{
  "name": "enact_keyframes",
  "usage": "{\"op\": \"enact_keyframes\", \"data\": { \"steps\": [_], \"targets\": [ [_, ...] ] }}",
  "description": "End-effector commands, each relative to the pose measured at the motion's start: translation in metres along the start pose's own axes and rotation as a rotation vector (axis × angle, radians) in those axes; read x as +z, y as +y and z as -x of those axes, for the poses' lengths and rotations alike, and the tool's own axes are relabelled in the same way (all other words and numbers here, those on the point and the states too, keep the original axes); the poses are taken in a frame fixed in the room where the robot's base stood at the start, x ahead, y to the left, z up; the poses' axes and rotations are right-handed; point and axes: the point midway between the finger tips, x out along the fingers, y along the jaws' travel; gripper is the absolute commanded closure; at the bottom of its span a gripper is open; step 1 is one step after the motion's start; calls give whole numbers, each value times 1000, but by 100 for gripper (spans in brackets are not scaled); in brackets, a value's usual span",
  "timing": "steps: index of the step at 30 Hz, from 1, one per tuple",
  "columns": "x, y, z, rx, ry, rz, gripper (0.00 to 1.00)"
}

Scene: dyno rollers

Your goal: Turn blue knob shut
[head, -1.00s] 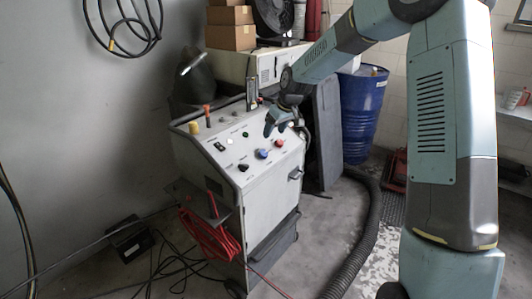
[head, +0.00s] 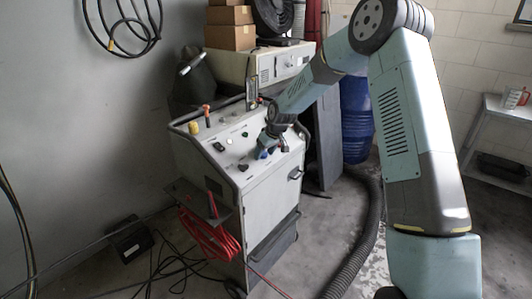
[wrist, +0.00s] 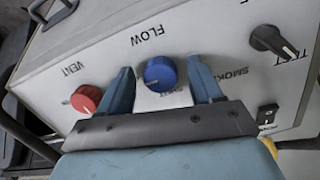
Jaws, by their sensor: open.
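The blue knob (wrist: 160,74) is on the sloped control panel of a white cabinet (head: 262,195), under the word FLOW in the wrist view. My gripper (wrist: 158,78) is open, one finger on each side of the knob. A gap shows between the knob and each finger, and I cannot tell how deep the fingertips reach. In the head view my gripper (head: 269,145) is at the right part of the panel and mostly hides the knob.
A red knob (wrist: 86,99) marked VENT is just left of my gripper in the wrist view. A black TEST knob (wrist: 276,41) and a rocker switch (wrist: 266,115) are to the right. A red cable (head: 212,235) hangs at the cabinet's side.

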Motion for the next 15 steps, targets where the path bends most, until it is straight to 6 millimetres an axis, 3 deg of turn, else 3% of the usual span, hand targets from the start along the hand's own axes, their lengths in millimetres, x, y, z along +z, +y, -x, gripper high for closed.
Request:
{"op": "enact_keyframes", "data": {
  "steps": [6, 15],
  "targets": [
    [0, 0, 0, 0, 0, 1, 35],
    [0, 0, 0, 0, 0, 1, 64]
  ]
}}
